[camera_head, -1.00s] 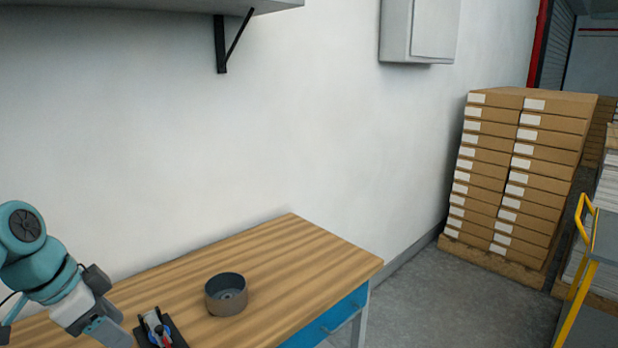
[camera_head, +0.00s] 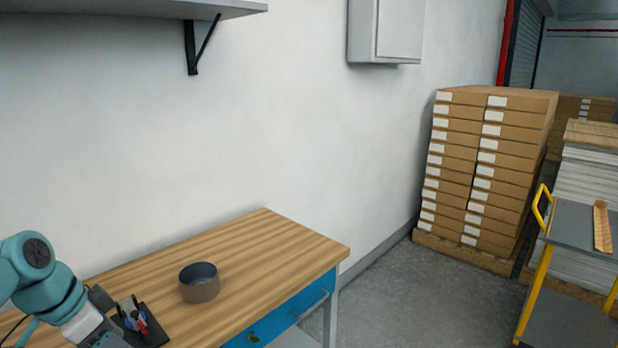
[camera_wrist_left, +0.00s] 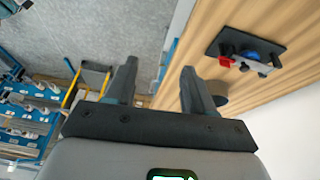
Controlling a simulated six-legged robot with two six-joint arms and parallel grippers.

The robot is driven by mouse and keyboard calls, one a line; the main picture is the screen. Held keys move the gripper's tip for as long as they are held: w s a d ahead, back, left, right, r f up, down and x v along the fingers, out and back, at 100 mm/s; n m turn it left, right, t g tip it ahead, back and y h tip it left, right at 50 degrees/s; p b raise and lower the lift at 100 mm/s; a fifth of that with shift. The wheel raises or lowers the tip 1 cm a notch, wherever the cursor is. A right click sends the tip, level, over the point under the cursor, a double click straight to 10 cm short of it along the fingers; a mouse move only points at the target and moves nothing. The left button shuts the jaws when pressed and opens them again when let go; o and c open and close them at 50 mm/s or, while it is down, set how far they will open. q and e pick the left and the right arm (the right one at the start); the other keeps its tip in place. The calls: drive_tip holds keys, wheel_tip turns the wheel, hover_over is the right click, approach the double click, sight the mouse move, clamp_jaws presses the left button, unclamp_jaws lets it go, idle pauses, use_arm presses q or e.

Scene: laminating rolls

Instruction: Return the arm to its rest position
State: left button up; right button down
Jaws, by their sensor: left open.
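My left arm (camera_head: 45,285) comes in from the lower left of the head view, over the left end of the wooden workbench (camera_head: 270,245). Its gripper is mostly cut off by the bottom edge there. In the left wrist view my left gripper (camera_wrist_left: 160,85) shows two dark fingers spread apart with nothing between them. My right arm is in neither view.
On the bench stand a round grey-brown container (camera_head: 199,283) and a dark tool holder (camera_head: 140,325) with red and blue tools. Stacked cartons (camera_head: 485,165) stand on a pallet. A yellow-handled cart (camera_head: 580,235) stands at right. Grey floor between is clear.

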use_arm(q)
drive_tip(key=s+d+f+n+g, duration=0.15)
drive_tip(key=d+f, duration=0.25)
drive_tip(key=f, duration=0.6)
drive_tip(key=d+f+n, duration=0.2)
drive_tip(key=d+f, duration=0.2)
drive_tip(key=f, duration=0.5)
drive_tip(key=d+f+n, duration=0.1)
drive_tip(key=d+f, duration=0.4)
drive_tip(key=f, duration=0.5)
drive_tip(key=s+d+f+n, duration=0.1)
drive_tip(key=s+d+f, duration=0.2)
drive_tip(key=s, duration=0.2)
drive_tip(key=s+d+f+n+g, duration=0.1)
drive_tip(key=s+d+f+n, duration=0.1)
drive_tip(key=s+f, duration=0.2)
drive_tip(key=s+d+f+n+h, duration=0.1)
drive_tip(key=s+d+f+n, duration=0.1)
drive_tip(key=s, duration=0.5)
wheel_tip(320, 180, down, 2)
drive_tip(key=shift+s+d+f, duration=0.25)
drive_tip(key=shift+s+d, duration=0.05)
drive_tip(key=shift+d, duration=0.5)
